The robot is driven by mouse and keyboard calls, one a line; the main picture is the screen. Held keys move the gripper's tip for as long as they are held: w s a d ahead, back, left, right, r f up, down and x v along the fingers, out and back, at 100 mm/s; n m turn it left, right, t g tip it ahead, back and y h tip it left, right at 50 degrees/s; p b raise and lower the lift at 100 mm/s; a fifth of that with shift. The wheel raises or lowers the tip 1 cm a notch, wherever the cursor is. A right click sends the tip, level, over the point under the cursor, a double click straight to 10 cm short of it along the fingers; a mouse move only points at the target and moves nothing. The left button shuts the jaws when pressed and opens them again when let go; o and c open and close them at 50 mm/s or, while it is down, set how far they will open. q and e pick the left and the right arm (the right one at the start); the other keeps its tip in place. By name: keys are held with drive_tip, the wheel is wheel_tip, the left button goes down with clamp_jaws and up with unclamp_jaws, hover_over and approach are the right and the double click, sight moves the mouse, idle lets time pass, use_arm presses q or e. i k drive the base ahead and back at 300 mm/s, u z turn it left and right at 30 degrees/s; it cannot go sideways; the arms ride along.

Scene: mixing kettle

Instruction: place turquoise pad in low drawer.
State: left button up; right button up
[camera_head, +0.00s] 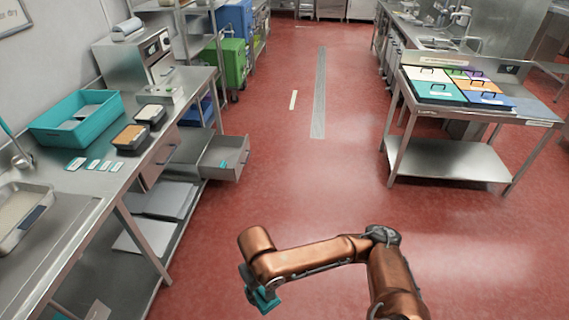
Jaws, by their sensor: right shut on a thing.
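My right gripper (257,290) hangs at the end of my copper arm at the bottom centre, above the red floor. It is shut on a turquoise pad (266,301), which is partly hidden by the arm and wrist. An open low drawer (240,160) juts out from under the left counter, up and left of the gripper and apart from it. A small turquoise piece (224,164) lies inside the drawer. My left gripper is not in view.
The left steel counter (108,180) holds a turquoise tub (80,120), dark food containers (131,137) and several small turquoise-edged cards. A closed drawer (160,157) sits under its top. A steel table (450,158) with coloured lids stands at right. The red floor between is clear.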

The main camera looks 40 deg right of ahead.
sight(219, 156)
drive_tip(key=z, duration=0.05)
drive_tip(key=k, duration=0.35)
drive_tip(key=z, duration=1.4)
drive_tip(key=i, duration=1.6)
drive_tip(key=z, duration=0.4)
drive_tip(key=i, duration=1.75)
drive_tip(key=u, duration=0.5)
drive_tip(key=i, duration=1.25)
drive_tip(key=u, duration=1.9)
drive_tip(key=i, duration=0.95)
drive_tip(key=u, duration=0.75)
